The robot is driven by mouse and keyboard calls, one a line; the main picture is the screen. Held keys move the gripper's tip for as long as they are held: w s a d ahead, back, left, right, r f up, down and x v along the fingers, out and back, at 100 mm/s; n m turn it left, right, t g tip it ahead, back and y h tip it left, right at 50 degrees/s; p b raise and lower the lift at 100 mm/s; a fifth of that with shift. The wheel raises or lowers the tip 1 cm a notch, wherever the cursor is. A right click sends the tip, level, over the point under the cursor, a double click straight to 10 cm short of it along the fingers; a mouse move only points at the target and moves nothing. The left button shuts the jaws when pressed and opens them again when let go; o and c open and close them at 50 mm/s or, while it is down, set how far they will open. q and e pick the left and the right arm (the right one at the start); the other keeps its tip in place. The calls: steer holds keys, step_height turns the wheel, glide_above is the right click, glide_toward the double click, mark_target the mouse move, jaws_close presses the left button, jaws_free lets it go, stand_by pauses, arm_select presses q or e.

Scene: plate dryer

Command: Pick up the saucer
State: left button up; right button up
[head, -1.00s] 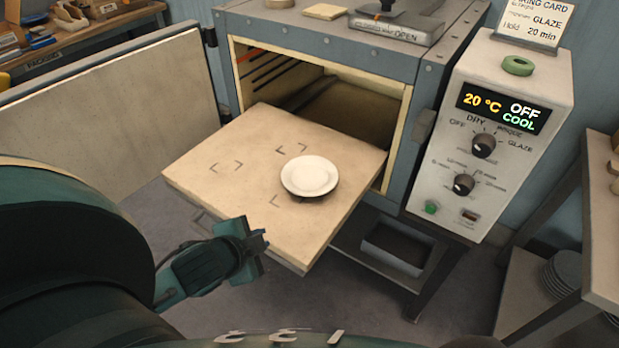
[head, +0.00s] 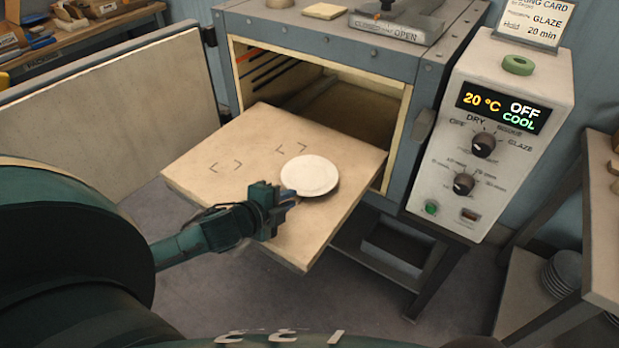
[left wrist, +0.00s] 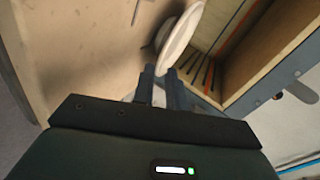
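The white saucer (head: 311,174) lies on the pale square board that sticks out of the open kiln-like dryer. My left gripper (head: 290,197) is at the saucer's near left edge in the head view. In the left wrist view, the saucer (left wrist: 182,32) shows nearly edge-on just beyond the fingertips (left wrist: 160,72). The two fingers stand close together with a narrow gap, and the saucer's rim is at or between their tips. I cannot tell whether they grip it. My right gripper is not in view.
The board (head: 215,140) has dark corner marks and free room left of the saucer. The dryer's open door (head: 120,115) stands at left. A control box (head: 490,140) is at right, and a shelf with stacked plates (head: 565,272) stands at lower right.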

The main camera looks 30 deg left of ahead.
mark_target(302, 194)
arm_select(q)
steer(key=shift+d+x, duration=0.1)
steer(key=shift+x, duration=1.3)
steer(key=shift+d+x, duration=0.15)
steer(key=shift+x, duration=1.2)
jaws_close()
steer(key=shift+s, duration=0.1)
steer(key=shift+r, duration=0.1)
